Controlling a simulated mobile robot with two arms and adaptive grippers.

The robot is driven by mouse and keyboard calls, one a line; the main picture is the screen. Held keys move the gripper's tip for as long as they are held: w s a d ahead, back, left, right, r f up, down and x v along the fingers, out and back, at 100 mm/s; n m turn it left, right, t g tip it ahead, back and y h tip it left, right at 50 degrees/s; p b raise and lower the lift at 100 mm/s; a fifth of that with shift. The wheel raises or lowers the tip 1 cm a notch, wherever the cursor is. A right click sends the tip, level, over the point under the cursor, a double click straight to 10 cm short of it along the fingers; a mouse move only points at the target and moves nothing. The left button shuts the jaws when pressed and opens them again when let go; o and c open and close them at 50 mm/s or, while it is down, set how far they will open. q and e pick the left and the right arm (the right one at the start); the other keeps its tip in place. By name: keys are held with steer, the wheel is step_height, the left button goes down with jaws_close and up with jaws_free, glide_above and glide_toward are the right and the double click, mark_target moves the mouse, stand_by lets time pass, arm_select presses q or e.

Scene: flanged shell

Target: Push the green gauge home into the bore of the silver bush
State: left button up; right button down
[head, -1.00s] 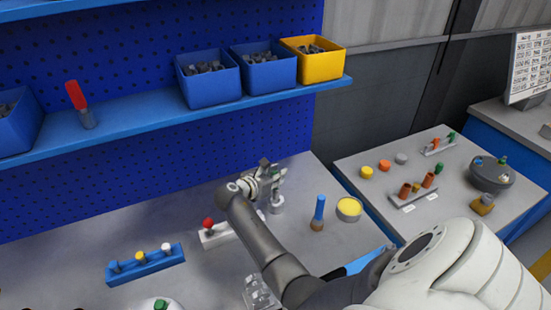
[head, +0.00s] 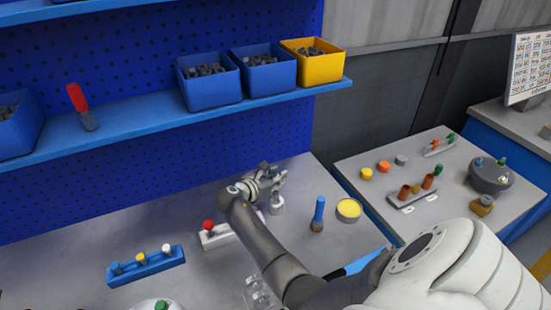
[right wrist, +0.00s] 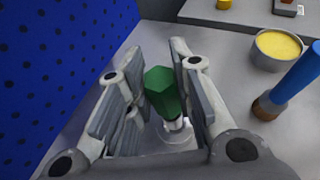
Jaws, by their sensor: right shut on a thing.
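The green gauge (right wrist: 163,92) has a green hexagonal handle and stands between the two fingers of my right gripper (right wrist: 157,52) in the right wrist view. The gripper is shut on it. Below the handle a pale shank leads down to the silver bush (right wrist: 174,136); how deep it sits in the bore is hidden. In the head view my right gripper (head: 274,175) is just above the silver bush (head: 277,205), which stands on the workbench. The gauge is too small to make out there. My left gripper is not in view.
A blue-handled tool (head: 318,214) and a bowl of yellow stuff (head: 349,210) stand right of the bush. A white block with a red knob (head: 208,226) and a blue rack (head: 146,265) lie to the left. The blue pegboard (head: 200,165) rises close behind.

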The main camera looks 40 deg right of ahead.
mark_target(275, 193)
steer(key=shift+f+b, duration=1.05)
steer(key=shift+f, duration=0.9)
steer(key=shift+r, duration=0.1)
steer(key=shift+r+p, duration=1.7)
steer(key=shift+p, duration=0.55)
steer(key=shift+p, duration=0.85)
steer(key=shift+f+b, duration=1.25)
steer(key=shift+f, duration=0.55)
steer(key=c, duration=1.2)
jaws_free()
steer(key=shift+s, duration=0.1)
steer(key=shift+a+f, duration=0.1)
steer(key=shift+a, duration=0.05)
